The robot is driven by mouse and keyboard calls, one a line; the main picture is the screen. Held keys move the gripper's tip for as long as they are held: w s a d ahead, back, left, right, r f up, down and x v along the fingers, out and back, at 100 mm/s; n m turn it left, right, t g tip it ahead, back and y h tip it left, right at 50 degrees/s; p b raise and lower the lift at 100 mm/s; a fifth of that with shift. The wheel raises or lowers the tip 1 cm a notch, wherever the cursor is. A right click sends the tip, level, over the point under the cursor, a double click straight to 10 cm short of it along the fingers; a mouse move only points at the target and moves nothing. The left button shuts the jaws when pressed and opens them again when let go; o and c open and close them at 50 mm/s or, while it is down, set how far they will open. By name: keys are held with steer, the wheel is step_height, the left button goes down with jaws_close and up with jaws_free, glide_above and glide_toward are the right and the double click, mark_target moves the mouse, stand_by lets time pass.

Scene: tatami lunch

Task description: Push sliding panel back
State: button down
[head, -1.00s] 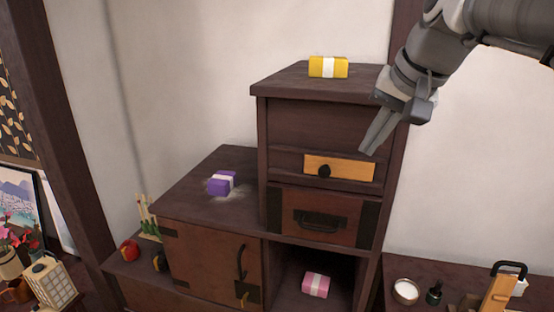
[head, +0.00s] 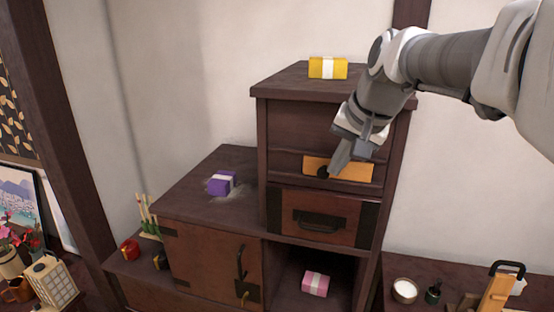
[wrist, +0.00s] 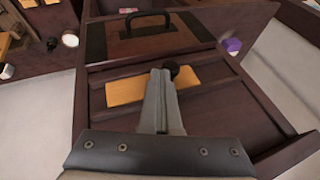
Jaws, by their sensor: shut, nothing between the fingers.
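The dark wood chest has an orange wooden panel (head: 352,168) with a black round knob (head: 322,172) across its upper front, between dark rails. In the wrist view the panel (wrist: 122,92) and its knob (wrist: 171,69) also show. My gripper (head: 336,171) is shut and empty, with its fingertips in front of the panel, just right of the knob in the head view. In the wrist view the closed fingers (wrist: 160,75) cover part of the panel beside the knob. Whether they touch the knob or panel I cannot tell.
A yellow bundle (head: 328,68) lies on the chest top, a purple bundle (head: 221,184) on the lower top. A drawer (head: 318,216) with a black handle is below the panel. A pink bundle (head: 315,284) lies in the open compartment.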

steer(key=w+a, duration=0.2)
steer(key=a, duration=0.4)
steer(key=shift+p, duration=0.3)
steer(key=shift+d+r, duration=0.1)
steer(key=shift+r, duration=0.05)
